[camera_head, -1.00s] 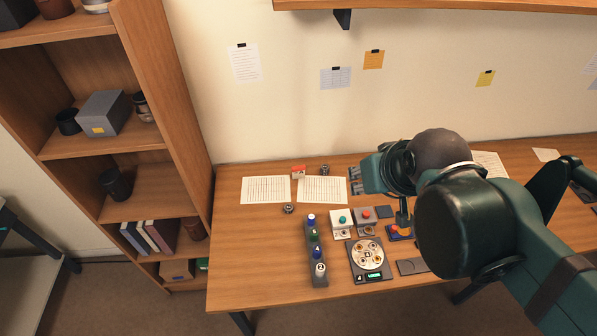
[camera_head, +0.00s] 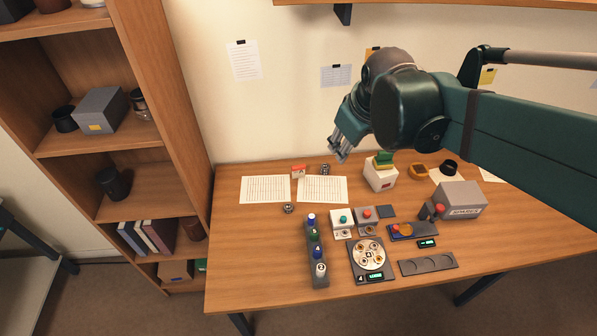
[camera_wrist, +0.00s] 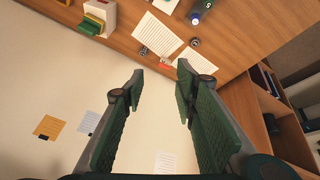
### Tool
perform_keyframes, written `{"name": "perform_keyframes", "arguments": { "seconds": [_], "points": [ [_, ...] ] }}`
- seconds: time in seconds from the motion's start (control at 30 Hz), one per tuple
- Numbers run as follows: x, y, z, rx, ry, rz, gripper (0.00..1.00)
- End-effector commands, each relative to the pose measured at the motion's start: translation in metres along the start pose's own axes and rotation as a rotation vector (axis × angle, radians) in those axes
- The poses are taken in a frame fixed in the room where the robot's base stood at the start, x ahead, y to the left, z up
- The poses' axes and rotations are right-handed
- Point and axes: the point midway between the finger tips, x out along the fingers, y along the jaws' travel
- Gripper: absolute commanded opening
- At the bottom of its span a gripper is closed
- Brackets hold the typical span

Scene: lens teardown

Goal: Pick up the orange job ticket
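An orange paper (camera_head: 371,51) with a black clip hangs on the wall, the only thing in view that looks like the orange job ticket. My arm covers much of it in the head view. In the wrist view the orange paper (camera_wrist: 49,127) is at the lower left, outside my left finger and apart from it. My gripper (camera_head: 341,150) is raised in front of the wall above the back of the desk. In the wrist view my gripper (camera_wrist: 160,71) has its fingers spread, with nothing between them.
White sheets (camera_head: 243,60) and a yellow note (camera_head: 487,76) also hang on the wall. A white box (camera_head: 381,178) topped with green and yellow stands below my gripper. A grey box (camera_head: 459,199) and small devices crowd the desk (camera_head: 240,270). A bookshelf (camera_head: 185,120) stands left.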

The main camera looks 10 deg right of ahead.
Motion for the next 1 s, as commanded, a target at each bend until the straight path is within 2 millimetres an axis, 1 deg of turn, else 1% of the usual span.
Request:
{"name": "perform_keyframes", "arguments": {
  "seconds": [0.1,0.37,0.57,0.87,1.0],
  "points": [
    [0.014,0.004,-0.014,-0.056,-0.018,-0.012,0.29],
    [0.044,0.010,-0.040,-0.184,-0.056,-0.041,0.29],
    [0.070,0.014,-0.059,-0.283,-0.084,-0.066,0.29],
    [0.115,0.017,-0.086,-0.432,-0.120,-0.109,0.29],
    [0.138,0.018,-0.098,-0.501,-0.135,-0.130,0.29]
  ]
}}
